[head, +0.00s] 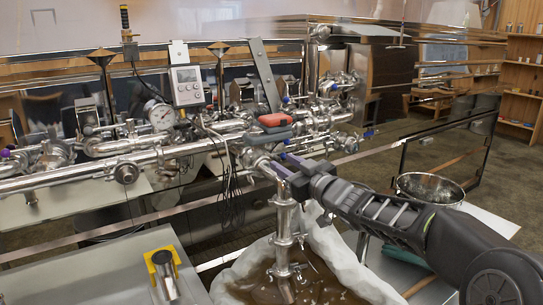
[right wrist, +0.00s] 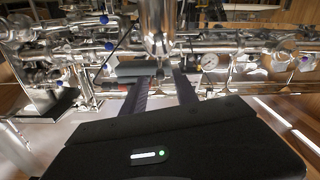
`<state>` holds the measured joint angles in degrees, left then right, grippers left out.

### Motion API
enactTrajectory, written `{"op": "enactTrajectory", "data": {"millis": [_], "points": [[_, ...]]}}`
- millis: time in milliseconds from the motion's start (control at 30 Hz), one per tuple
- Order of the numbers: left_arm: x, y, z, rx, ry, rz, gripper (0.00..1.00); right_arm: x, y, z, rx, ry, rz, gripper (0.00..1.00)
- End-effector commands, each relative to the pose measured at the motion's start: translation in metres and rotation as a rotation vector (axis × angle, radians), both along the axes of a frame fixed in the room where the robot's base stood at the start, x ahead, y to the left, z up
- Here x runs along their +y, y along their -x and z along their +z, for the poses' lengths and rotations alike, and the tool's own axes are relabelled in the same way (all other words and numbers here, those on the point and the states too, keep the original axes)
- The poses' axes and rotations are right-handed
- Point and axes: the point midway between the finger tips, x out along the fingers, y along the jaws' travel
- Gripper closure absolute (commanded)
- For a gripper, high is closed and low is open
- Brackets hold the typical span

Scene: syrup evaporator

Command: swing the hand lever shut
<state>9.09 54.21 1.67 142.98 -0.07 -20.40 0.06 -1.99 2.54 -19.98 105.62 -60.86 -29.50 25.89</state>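A grey flat handle with a red piece on top (head: 275,121) sits above the pipe junction in the head view; it looks like the hand lever, though I cannot be sure. A grey block, probably the same handle, shows just beyond the fingers in the right wrist view (right wrist: 138,68). My right gripper (head: 284,168) comes in from the right, just below the handle, by the top of the steel outlet pipe (head: 284,215). In the right wrist view its two fingers (right wrist: 162,92) stand apart, with nothing visibly held. Contact with the handle cannot be told. My left gripper is not in view.
Steel pipes (head: 90,175) run across behind the gripper, with a dial gauge (head: 160,115) and a grey meter (head: 187,86). A tilted grey bar (head: 264,75) rises behind the handle. Black cables (head: 232,190) hang beside the outlet. A lined tub of brown liquid (head: 350,270) is below.

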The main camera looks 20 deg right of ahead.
Motion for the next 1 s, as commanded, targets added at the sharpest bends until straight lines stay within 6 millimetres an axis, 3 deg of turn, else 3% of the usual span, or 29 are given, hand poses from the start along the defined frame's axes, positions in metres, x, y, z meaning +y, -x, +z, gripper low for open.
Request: {"op": "enactTrajectory", "data": {"millis": [433, 767, 1000], "points": [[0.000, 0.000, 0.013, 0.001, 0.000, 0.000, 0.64, 0.009, -0.062, 0.000, 0.001, 0.001, 0.000, 0.65], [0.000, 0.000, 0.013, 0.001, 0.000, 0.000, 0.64, 0.009, -0.067, 0.000, 0.000, 0.000, 0.000, 0.65], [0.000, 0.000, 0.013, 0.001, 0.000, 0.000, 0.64, 0.010, -0.066, 0.000, 0.000, 0.000, 0.000, 0.83]]}}
